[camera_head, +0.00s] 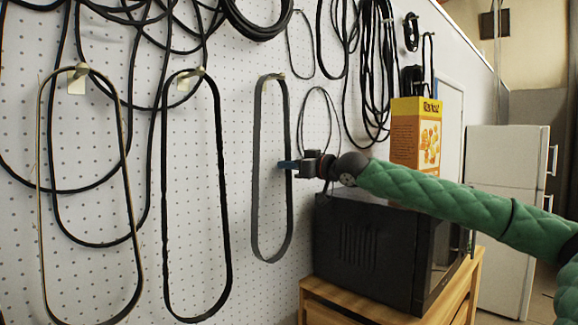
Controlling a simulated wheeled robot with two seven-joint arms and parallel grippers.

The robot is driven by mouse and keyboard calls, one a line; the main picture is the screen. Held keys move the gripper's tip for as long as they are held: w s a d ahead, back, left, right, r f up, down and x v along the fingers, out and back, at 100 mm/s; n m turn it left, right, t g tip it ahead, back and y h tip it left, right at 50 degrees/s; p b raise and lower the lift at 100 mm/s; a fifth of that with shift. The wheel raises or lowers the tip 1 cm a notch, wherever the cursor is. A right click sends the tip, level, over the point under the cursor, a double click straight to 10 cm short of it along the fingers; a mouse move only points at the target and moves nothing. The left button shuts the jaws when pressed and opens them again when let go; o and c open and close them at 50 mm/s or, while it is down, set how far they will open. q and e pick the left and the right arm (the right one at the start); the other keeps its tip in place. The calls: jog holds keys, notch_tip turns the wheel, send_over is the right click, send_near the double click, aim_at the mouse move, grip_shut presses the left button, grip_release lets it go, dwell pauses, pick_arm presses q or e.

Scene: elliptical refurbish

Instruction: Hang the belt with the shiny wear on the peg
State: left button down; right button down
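Three long belt loops hang against the white pegboard. The left belt (128,190) is thin with pale, worn-looking edges and hangs at a light peg (78,72). The middle belt (222,185) is plain black and hangs at a second peg (190,76). The right belt (256,165) is narrower, with a grey sheen along its band, and its top is at a small peg (270,77). My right gripper (284,164) reaches in from the right, its bluish fingertips at this belt's right strand. Whether they are closed on it is too small to tell. My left gripper is out of view.
Black cords and thin loops (375,70) hang across the board's upper part. A black microwave-like box (365,250) on a wooden stand (345,305) is below my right arm, with a yellow-orange carton (416,135) on top. A white fridge (500,200) stands behind.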

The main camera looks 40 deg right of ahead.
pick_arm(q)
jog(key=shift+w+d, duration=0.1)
pick_arm(e)
jog(key=shift+f, duration=0.1)
jog(key=c, duration=1.8)
grip_release()
jog(key=shift+o, duration=1.3)
jog(key=shift+s+a+r, duration=0.1)
jog(key=shift+a+r, duration=0.1)
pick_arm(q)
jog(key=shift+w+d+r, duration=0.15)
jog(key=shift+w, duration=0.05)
pick_arm(e)
jog(key=shift+d, duration=0.2)
